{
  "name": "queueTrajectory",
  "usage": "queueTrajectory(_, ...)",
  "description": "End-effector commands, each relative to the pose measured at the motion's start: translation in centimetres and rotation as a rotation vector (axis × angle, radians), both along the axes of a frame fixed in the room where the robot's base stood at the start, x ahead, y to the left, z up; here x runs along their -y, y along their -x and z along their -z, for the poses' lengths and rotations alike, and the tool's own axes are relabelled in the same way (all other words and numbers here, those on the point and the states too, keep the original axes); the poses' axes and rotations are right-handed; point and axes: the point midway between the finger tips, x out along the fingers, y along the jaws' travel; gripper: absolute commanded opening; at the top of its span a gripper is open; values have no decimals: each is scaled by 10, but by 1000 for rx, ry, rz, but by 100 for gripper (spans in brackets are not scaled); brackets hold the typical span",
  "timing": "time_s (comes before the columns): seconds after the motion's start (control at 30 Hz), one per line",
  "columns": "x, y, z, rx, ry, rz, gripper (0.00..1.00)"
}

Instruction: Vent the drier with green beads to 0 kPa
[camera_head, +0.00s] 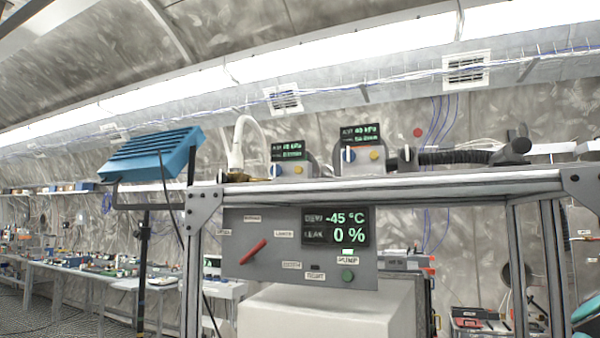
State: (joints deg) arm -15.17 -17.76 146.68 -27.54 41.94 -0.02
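No green beads show, so I cannot tell which unit is the drier with green beads. Two small grey units stand on the frame's top shelf, a left unit (291,169) and a right unit (362,160). Below the shelf, a grey panel (258,277) carries a red lever (253,252), tilted up to the right, a display (336,227) reading -45 °C and LEAK 0 %, and a green button (347,276) under a PUMP label. My gripper is not in view.
A white curved pipe (240,140) stands left of the units; a black corrugated hose (455,157) lies right. A blue ribbed box (152,154) on a dark stand is left of the frame. A pale block (318,314) sits below the panel. Cluttered tables (75,269) stand far left.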

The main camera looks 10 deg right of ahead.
Motion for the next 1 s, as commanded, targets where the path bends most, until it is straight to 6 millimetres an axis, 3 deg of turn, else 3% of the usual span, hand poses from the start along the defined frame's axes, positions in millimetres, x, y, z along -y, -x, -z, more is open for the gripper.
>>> queueTrajectory(0.37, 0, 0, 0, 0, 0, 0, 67)
queueTrajectory(0.67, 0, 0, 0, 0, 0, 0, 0)
queueTrajectory(1.0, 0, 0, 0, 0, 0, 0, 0)
